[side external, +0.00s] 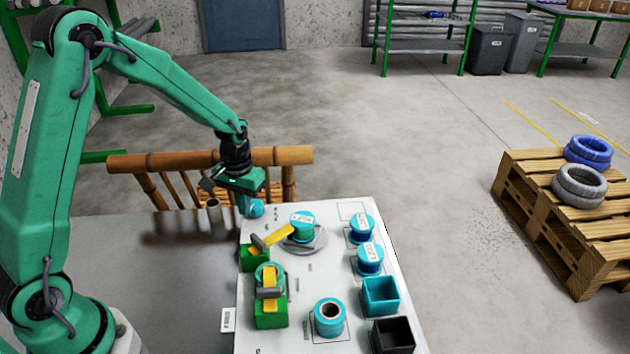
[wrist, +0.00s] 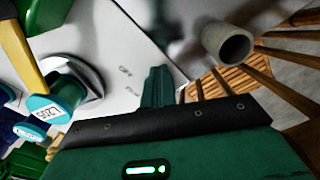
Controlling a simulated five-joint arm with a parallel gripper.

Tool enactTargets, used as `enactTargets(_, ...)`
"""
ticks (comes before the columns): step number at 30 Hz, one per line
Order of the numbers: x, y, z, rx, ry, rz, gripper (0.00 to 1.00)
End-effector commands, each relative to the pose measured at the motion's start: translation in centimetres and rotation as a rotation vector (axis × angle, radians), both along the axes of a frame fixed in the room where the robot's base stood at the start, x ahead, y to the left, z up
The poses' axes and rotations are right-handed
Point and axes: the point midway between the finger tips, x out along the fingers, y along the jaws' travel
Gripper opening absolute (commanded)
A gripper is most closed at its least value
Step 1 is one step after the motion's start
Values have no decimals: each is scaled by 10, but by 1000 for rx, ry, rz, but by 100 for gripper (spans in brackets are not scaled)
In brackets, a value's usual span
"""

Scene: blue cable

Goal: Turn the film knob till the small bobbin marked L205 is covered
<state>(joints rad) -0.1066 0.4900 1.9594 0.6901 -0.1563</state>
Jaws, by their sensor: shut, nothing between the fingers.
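The small bobbin (side external: 302,221) has a cyan top with a white label and sits on a round grey disc (side external: 318,243). In the wrist view the bobbin (wrist: 45,107) shows a label that reads L205, tilted. A yellow strip (side external: 279,236) runs from a green block (side external: 254,261) towards the bobbin; a grey handle-like piece (side external: 258,243) sits on that block. I cannot tell which part is the film knob. My gripper (side external: 243,210) is shut and empty, above the board's far left corner, apart from the bobbin.
Labelled bobbins (side external: 369,259) stand along the board's right side. A second green block (side external: 271,316) and a cyan spool (side external: 329,318) are nearer. A cyan box (side external: 380,296) and black box (side external: 392,335) stand at right. A grey tube (side external: 214,217) stands left of my gripper.

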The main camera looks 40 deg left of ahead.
Motion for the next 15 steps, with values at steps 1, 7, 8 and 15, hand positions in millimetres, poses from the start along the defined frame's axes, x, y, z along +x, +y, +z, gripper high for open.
enactTargets(1, 0, 0, 1, 1, -3, -1, 0)
enactTargets(7, -6, -1, 0, 0, 0, -1, 0)
enactTargets(8, -6, -1, 0, 0, 0, -1, 0)
enactTargets(15, -7, -1, 1, 0, 1, -1, 0)
